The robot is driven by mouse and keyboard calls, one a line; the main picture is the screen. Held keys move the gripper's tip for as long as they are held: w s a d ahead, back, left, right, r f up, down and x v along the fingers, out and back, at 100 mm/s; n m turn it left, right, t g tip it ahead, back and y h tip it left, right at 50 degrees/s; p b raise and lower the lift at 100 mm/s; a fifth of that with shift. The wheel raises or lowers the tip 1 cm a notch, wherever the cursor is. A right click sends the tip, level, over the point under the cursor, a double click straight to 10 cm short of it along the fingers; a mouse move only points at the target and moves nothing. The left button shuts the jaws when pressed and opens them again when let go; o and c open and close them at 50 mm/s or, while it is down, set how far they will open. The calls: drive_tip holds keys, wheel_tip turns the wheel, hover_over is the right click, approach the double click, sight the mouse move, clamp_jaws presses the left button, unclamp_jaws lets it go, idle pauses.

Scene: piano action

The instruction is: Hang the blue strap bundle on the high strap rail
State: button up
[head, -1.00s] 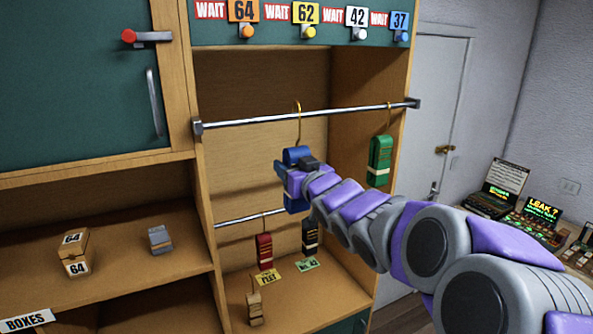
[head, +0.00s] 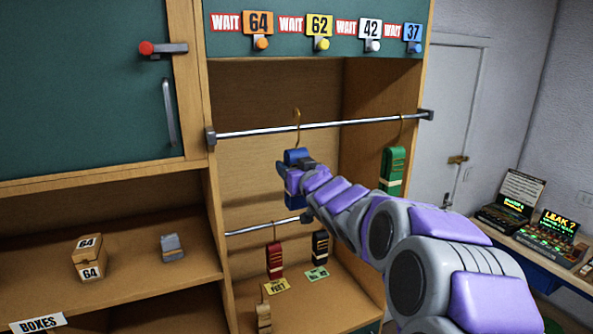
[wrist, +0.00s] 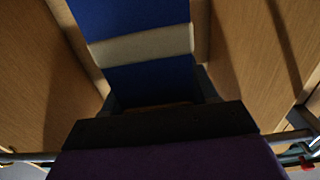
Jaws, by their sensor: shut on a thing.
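The blue strap bundle (head: 296,201) is held by my gripper (head: 297,178) in front of the open cabinet bay. Its yellow hook (head: 297,113) stands upright, with its curved top above the line of the high strap rail (head: 250,132). I cannot tell whether the hook is over the rail or in front of it. In the wrist view the blue bundle (wrist: 135,80) with its pale band fills the top middle, above my gripper's dark jaw. My gripper is shut on the bundle; its fingertips are mostly hidden.
A green strap bundle (head: 393,172) hangs at the high rail's right end. A red bundle (head: 274,259) and a black bundle (head: 320,247) hang from the lower rail (head: 250,230). Cabinet side walls bound the bay. The high rail's left part is clear.

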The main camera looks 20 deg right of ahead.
drive_tip(key=shift+f+b, duration=1.1)
drive_tip(key=shift+f, duration=0.35)
drive_tip(key=o, duration=1.3)
drive_tip(key=shift+c, duration=0.2)
